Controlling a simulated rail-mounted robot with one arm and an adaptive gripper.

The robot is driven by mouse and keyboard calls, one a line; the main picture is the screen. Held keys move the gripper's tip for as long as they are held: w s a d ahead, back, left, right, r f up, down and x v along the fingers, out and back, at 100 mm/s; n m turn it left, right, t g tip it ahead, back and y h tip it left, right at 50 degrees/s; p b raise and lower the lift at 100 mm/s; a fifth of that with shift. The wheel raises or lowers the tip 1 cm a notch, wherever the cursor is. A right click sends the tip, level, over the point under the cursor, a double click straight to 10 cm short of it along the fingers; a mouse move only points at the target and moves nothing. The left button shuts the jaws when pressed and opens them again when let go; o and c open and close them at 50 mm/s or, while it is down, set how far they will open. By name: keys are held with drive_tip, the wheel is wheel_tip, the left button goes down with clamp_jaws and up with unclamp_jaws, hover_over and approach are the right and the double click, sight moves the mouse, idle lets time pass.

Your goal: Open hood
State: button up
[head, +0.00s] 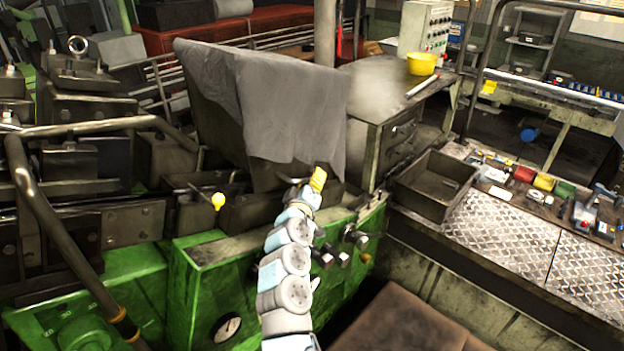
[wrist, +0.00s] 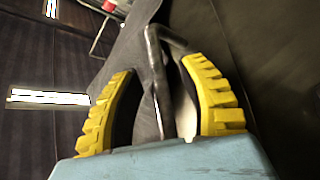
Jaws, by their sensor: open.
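A dark metal box-like cover, which looks like the hood (head: 210,110), stands at the centre of the head view with a grey cloth (head: 285,100) draped over it. My gripper (head: 318,180) is at its lower right front, just below the cloth's edge. In the wrist view my gripper (wrist: 160,72) has its two yellow fingers apart. A bent dark metal bar, like a handle (wrist: 156,85), runs between them. The right finger is close to the bar; I cannot tell whether they touch. The handle is not clearly visible in the head view.
A green machine body (head: 215,285) with knobs lies below the gripper. A yellow-knobbed lever (head: 218,201) stands to its left, and a thick bent pipe (head: 40,210) farther left. A metal tray (head: 435,185) and a tread-plate bench (head: 510,235) are at right.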

drive_tip(key=shift+w, duration=0.2)
drive_tip(key=shift+f, duration=0.1)
clamp_jaws()
